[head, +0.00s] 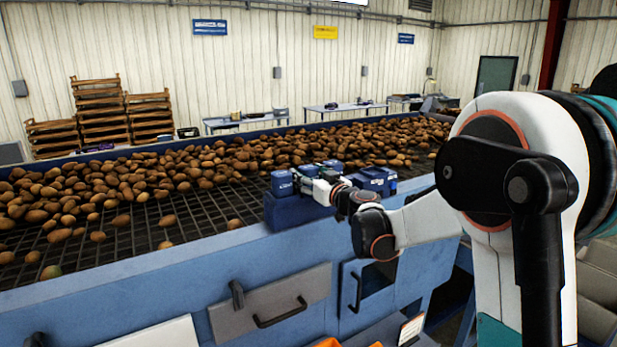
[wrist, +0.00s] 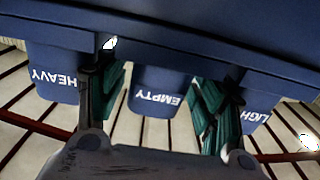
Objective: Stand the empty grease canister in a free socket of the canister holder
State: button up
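In the wrist view, a dark blue canister lettered EMPTY (wrist: 160,88) appears between the two green-padded fingers of my gripper (wrist: 157,105). The lettering is upside down in this view. The fingers stand apart, one on each side of it; whether either pad touches it is unclear. A canister lettered HEAVY (wrist: 52,80) is to the left and one lettered LIGH, its end cut off (wrist: 256,115), to the right. In the head view, my gripper (head: 322,187) is among blue blocks on the machine's edge. I cannot tell the holder or its free sockets apart.
The grader bed (head: 130,228) behind the blocks is covered with potatoes (head: 200,165). The blue machine side (head: 180,285) with a grey drawer (head: 270,303) lies in front. Crates (head: 100,115) and tables (head: 245,121) stand far back.

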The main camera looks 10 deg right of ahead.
jog(key=shift+r, duration=0.1)
jog(key=shift+r, duration=0.1)
jog(key=b+v, duration=0.1)
jog(key=v, duration=1.1)
jog(key=shift+b, duration=0.4)
